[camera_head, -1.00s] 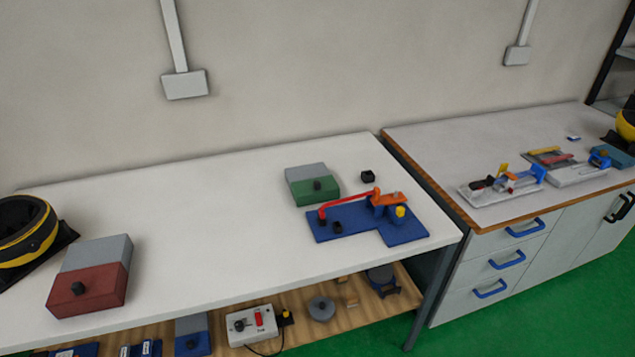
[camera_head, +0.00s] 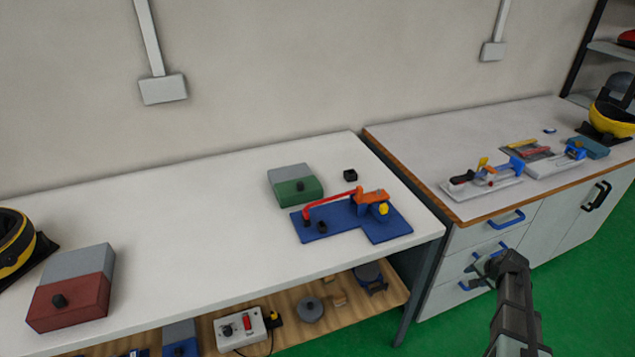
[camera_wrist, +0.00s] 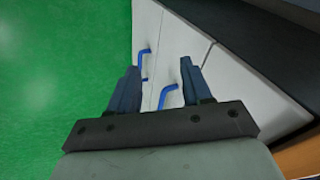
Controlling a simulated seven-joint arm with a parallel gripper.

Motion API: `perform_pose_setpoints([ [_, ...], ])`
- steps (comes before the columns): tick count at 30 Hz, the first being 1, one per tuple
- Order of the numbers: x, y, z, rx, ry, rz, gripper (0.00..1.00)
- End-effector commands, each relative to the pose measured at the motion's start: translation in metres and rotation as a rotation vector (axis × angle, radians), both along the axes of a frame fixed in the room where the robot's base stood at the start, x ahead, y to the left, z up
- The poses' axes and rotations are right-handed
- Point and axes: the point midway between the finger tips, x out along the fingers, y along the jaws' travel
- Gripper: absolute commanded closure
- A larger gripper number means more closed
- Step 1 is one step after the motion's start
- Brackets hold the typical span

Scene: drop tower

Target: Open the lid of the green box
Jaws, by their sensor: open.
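The green box (camera_head: 299,192) sits on the white table, toward its back right. It has a green front part with a dark knob and a grey part (camera_head: 290,171) behind it. It looks shut. My gripper (camera_head: 485,268) is low at the right, in front of the drawer cabinet and far from the box. In the wrist view my gripper (camera_wrist: 160,85) shows two dark blue fingers spread apart with nothing between them. The green box is not in the wrist view.
A blue plate with a red lever (camera_head: 333,203) lies just in front of the green box. A small black block (camera_head: 350,175) stands to its right. A red box (camera_head: 70,300) is at the table's left. The drawer cabinet (camera_head: 485,245) has blue handles. The middle of the white table (camera_head: 190,220) is clear.

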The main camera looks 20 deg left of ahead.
Motion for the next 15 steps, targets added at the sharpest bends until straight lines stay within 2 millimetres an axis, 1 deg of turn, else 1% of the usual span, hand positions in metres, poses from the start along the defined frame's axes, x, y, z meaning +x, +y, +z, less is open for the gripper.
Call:
perform_pose_setpoints([
  [1,0.022,-0.005,0.021,0.010,-0.038,-0.018,0.51],
  [3,0.045,-0.010,0.048,0.026,-0.087,-0.044,0.51],
  [5,0.063,-0.015,0.071,0.040,-0.127,-0.064,0.51],
  [6,0.074,-0.018,0.087,0.050,-0.154,-0.078,0.51],
  [9,0.097,-0.024,0.123,0.070,-0.211,-0.105,0.51],
  [12,0.115,-0.029,0.155,0.088,-0.259,-0.127,0.51],
  [15,0.129,-0.031,0.181,0.101,-0.297,-0.139,0.51],
])
